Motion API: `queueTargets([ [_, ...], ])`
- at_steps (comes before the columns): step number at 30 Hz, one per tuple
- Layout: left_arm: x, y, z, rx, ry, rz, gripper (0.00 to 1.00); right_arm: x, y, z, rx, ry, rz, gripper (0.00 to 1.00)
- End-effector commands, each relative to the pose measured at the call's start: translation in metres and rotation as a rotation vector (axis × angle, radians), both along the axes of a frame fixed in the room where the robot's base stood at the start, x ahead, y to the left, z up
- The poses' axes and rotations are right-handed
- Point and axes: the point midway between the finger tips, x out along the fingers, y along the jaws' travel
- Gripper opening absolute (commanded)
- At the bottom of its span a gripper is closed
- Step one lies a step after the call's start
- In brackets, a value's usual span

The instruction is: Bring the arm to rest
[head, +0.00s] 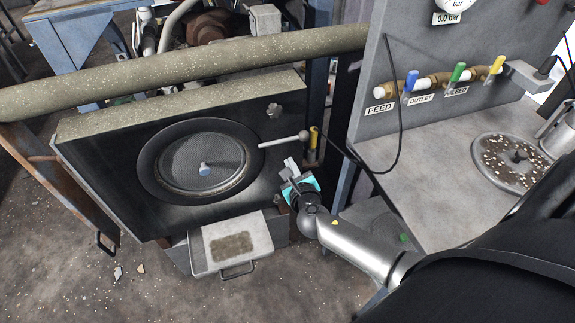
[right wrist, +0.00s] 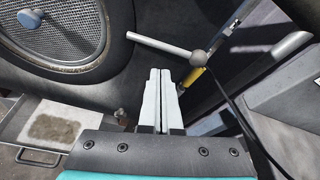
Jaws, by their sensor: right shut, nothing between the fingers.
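My right arm reaches in from the lower right of the head view. Its gripper (head: 290,164) is in front of the dark machine panel, just below the pale lever (head: 284,140). In the right wrist view the two pale fingers of the right gripper (right wrist: 160,72) lie side by side, shut with nothing between them. The lever with its round knob (right wrist: 198,57) shows beyond the fingertips. Whether the fingers touch the panel behind cannot be told. My left gripper does not show in either view.
The round mesh screen (head: 200,160) is left of the gripper. A drawer tray (head: 258,238) holding dark grit juts out below. A grey bench (head: 425,165) with coloured valves (head: 459,72) and a round sieve (head: 505,160) stands right. A black cable (head: 398,120) hangs nearby.

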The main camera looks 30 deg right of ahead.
Motion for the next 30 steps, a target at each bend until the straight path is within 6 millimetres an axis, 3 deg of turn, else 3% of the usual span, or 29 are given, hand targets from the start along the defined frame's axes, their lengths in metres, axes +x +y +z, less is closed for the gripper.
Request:
queueTargets([
  [12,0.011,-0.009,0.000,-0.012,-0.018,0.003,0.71,-0.001,0.000,-0.002,0.003,0.002,-0.001,0.00],
  [16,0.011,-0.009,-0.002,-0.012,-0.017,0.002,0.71,-0.010,0.000,-0.023,0.095,0.025,-0.035,0.00],
  [20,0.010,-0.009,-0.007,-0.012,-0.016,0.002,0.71,-0.041,0.001,-0.082,0.372,0.080,-0.160,0.00],
  [23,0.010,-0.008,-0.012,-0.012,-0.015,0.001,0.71,-0.081,0.007,-0.140,0.662,0.125,-0.334,0.00],
  [27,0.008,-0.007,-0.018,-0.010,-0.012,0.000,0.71,-0.147,0.020,-0.212,1.048,0.152,-0.650,0.00],
  [30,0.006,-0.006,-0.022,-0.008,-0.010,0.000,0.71,-0.198,0.034,-0.254,1.290,0.138,-0.918,0.00],
])
